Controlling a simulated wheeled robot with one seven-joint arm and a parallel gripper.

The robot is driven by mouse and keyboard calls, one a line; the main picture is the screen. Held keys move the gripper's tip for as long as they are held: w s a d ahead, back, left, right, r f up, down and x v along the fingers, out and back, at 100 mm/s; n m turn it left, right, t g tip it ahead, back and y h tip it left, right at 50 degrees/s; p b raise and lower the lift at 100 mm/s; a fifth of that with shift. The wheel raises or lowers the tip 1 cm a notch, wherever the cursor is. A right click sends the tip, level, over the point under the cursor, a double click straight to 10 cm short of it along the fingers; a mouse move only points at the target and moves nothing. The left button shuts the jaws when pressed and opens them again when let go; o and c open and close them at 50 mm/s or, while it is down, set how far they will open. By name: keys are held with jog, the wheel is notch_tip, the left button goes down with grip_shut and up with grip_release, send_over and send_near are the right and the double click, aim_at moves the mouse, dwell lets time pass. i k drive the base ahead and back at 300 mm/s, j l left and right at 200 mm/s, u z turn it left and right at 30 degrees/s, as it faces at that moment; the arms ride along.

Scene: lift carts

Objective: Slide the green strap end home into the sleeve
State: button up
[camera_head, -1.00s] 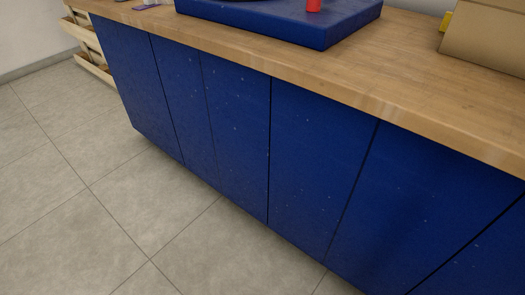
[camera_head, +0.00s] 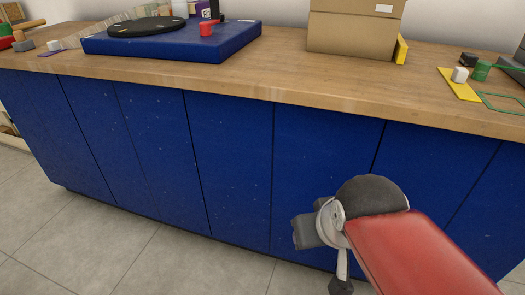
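A small green block with a dark end (camera_head: 481,71) stands on the worktop at the far right; I cannot tell whether it is the strap end. A thin green outline (camera_head: 503,101) lies flat in front of it, cut by the picture's right edge. No sleeve can be made out for certain. My red and grey arm reaches in from the lower right, in front of the cabinet. Its grey end, with a narrow dark part (camera_head: 341,283) pointing down, is well below and left of the green things. The fingertips cannot be made out, nor anything held.
The wooden worktop (camera_head: 250,82) tops a blue cabinet (camera_head: 235,140). A cardboard box (camera_head: 353,34) stands at the back. A blue platform (camera_head: 185,45) bears a black disc and a red cup. A yellow mat (camera_head: 457,86) with a white block is at right. The worktop's front middle is clear.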

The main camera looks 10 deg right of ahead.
aim_at(482, 67)
jog(key=z, duration=1.45)
jog(key=k, duration=0.1)
